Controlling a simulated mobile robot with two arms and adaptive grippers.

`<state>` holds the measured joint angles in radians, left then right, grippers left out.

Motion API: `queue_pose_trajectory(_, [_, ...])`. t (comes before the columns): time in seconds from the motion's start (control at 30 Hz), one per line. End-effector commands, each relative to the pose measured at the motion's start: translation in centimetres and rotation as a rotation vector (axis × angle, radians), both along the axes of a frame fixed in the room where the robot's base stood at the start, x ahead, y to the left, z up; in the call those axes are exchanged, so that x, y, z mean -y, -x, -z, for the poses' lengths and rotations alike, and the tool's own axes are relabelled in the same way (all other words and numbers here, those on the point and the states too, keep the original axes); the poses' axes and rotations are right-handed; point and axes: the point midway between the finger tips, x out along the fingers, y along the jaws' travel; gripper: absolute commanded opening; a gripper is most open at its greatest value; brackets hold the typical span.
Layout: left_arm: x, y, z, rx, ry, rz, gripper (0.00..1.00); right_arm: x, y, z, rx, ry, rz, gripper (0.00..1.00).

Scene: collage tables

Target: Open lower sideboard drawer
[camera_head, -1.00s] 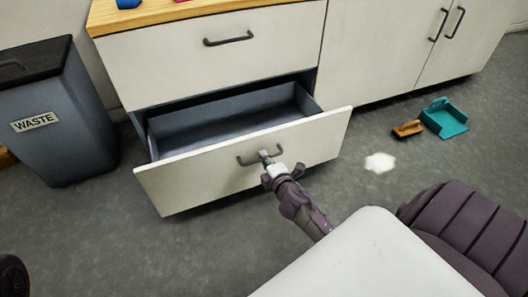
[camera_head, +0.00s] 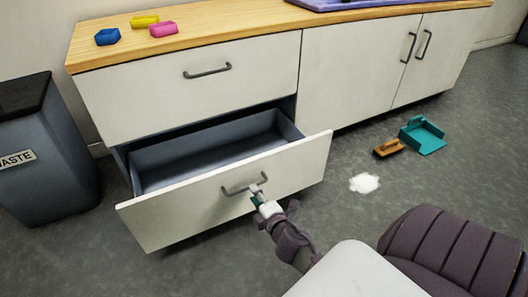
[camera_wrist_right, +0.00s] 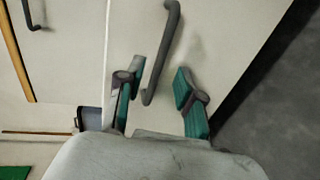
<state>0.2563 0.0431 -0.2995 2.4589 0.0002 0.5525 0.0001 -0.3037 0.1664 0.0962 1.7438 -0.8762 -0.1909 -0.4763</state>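The lower sideboard drawer (camera_head: 285,172) is pulled well out, with its empty grey inside showing in the head view. Its dark bar handle (camera_head: 236,189) is on the front panel. The handle also shows in the right wrist view (camera_wrist_right: 170,40). My right gripper (camera_head: 257,194) is at the right end of this handle. In the right wrist view my right gripper (camera_wrist_right: 158,82) has its two green-padded fingers spread apart, with the handle's end just ahead of and between them. The fingers do not grip it. My left gripper is not in view.
The upper drawer (camera_head: 190,85) and the cupboard doors (camera_head: 400,65) are shut. A waste bin (camera_head: 45,165) stands left of the open drawer. A teal dustpan (camera_head: 424,137), a brown brush (camera_head: 388,147) and a white spill (camera_head: 364,182) are on the floor to the right.

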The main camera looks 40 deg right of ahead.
Motion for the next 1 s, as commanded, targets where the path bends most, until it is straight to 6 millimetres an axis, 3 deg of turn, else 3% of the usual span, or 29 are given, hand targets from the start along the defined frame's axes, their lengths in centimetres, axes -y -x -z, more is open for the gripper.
queue_pose_trajectory(0.2, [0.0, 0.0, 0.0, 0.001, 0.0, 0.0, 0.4, -1.0, 4.4, -0.8, -0.002, -0.001, 0.0, 0.37])
queue_pose_trajectory(0.37, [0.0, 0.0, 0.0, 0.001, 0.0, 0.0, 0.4, -1.5, 6.1, -1.3, -0.001, -0.001, 0.0, 0.37])
queue_pose_trajectory(1.0, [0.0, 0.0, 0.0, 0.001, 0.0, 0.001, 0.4, -1.6, 6.6, -1.4, 0.001, 0.0, -0.001, 0.37])
